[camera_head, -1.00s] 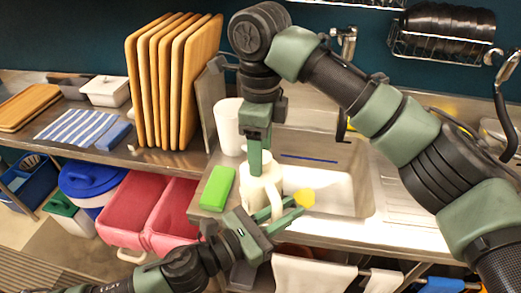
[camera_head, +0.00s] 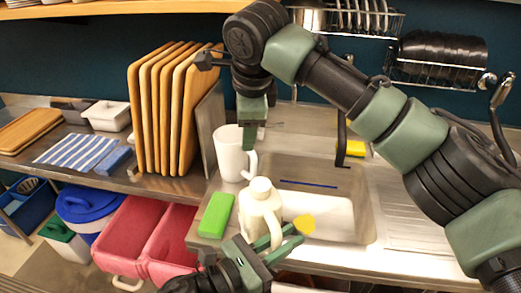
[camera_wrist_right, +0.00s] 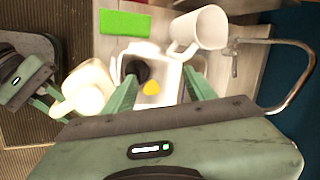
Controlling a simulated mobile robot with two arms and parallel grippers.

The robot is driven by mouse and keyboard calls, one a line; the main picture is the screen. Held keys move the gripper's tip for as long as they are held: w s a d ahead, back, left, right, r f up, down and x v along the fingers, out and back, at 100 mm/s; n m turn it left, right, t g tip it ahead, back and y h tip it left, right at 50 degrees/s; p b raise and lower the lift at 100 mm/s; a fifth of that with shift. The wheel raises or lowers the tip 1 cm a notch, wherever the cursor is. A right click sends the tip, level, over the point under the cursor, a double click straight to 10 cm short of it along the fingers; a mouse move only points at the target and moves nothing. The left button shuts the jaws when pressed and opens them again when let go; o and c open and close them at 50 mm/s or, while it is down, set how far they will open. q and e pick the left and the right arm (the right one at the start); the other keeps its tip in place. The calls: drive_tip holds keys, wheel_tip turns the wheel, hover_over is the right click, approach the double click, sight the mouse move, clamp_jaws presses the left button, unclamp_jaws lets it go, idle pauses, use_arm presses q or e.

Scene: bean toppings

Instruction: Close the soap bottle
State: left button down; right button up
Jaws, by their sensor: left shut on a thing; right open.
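The cream soap bottle (camera_head: 256,212) with a handle stands upright at the front edge of the counter by the sink. Its round pale top (camera_head: 261,187) is uncovered by any gripper and looks capped, though I cannot tell how tightly. My left gripper (camera_head: 274,243) is shut on the bottle low at its handle side; the bottle also shows in the right wrist view (camera_wrist_right: 88,85), left of my right fingers. My right gripper (camera_head: 252,137) is open and empty, pointing down above and behind the bottle, near the white mug. Its two fingers frame empty space in the wrist view (camera_wrist_right: 161,88).
A white mug (camera_head: 230,155) stands behind the bottle. A green sponge (camera_head: 215,215) lies to its left. The sink (camera_head: 325,206) opens to the right, with a yellow item (camera_head: 305,224) at its front left. Wooden boards (camera_head: 150,110) stand upright at the left.

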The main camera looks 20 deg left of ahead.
drive_tip(key=w+a+r+n+t+y, duration=0.3)
drive_tip(key=w+a+r+n+t, duration=0.15)
drive_tip(key=r+n, duration=0.3)
drive_tip(key=w+a+r+n+t+y, duration=0.35)
drive_tip(key=w+r+n, duration=0.25)
drive_tip(key=r, duration=0.2)
drive_tip(key=s+a+r+n+y, duration=0.45)
drive_tip(key=r+n+y, duration=0.25)
drive_tip(key=r+n, duration=0.45)
drive_tip(key=s+a+n+g+y, duration=0.45)
drive_tip(key=s+n+g, duration=0.3)
drive_tip(key=n, duration=1.15)
drive_tip(key=s+f+n+g+h, duration=0.75)
drive_tip(key=s+f+n, duration=0.5)
drive_tip(key=n, duration=1.05)
drive_tip(key=w+d+f+n+t+h, duration=0.1)
drive_tip(key=w+d+f+n+h, duration=0.1)
drive_tip(key=d+f+n+h, duration=0.2)
drive_tip(key=w+d+f+n+t+h, duration=0.1)
drive_tip(key=d+f+n+h, duration=0.3)
drive_tip(key=d, duration=0.6)
drive_tip(key=w+d+f+n+h, duration=0.3)
drive_tip(key=d+f+n+h, duration=0.1)
drive_tip(key=d+f+n, duration=0.1)
drive_tip(key=shift+d+f+n+t, duration=0.25)
drive_tip(key=shift+d+n+t, duration=0.15)
drive_tip(key=shift+d+n, duration=0.6)
drive_tip(key=shift+w+d+h, duration=0.2)
drive_tip(key=shift+d+h, duration=0.15)
drive_tip(key=shift+d, duration=0.2)
